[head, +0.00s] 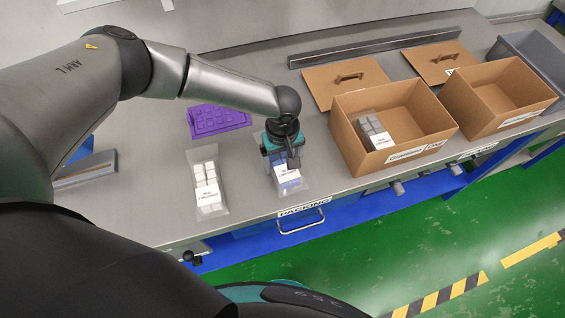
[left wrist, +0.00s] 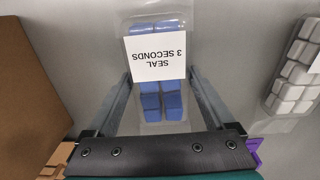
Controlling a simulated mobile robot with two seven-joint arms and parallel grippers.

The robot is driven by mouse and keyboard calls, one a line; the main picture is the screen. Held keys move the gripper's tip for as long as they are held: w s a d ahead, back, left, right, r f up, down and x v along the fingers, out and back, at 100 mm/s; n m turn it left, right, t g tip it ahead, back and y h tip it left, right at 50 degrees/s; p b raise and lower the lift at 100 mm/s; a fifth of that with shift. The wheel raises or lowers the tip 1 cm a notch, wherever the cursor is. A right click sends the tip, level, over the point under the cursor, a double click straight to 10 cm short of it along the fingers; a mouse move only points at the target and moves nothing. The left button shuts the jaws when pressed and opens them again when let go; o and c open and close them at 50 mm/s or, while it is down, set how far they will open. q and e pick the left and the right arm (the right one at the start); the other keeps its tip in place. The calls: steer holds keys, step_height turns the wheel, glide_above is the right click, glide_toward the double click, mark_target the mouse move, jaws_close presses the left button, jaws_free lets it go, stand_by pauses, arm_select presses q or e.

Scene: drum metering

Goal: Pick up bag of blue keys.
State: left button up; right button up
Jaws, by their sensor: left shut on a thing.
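The bag of blue keys (head: 290,183) is clear, with a white label, at the front of the grey bench. In the left wrist view the bag (left wrist: 160,103) shows blue keys on both sides of a label reading "SEAL 3 SECONDS". My left gripper (head: 286,162) is above it, pointing down, and hides its far part in the head view. In the left wrist view its two fingers (left wrist: 160,80) are on either side of the bag, shut on it. I cannot tell whether the bag is clear of the bench. My right gripper is not in view.
A bag of white keys (head: 208,187) lies to the left, with a purple key tray (head: 218,120) behind. An open cardboard box (head: 350,145) holding a bag of pale keys stands to the right, beside another open box (head: 490,125). Lids (head: 345,83) lie behind.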

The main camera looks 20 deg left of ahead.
mark_target(283, 161)
arm_select(q)
steer(key=shift+c, duration=0.8)
steer(key=shift+r, duration=0.2)
steer(key=shift+r, duration=0.3)
step_height(283, 161, up, 19)
steer(key=p, duration=0.2)
steer(key=shift+p, duration=0.4)
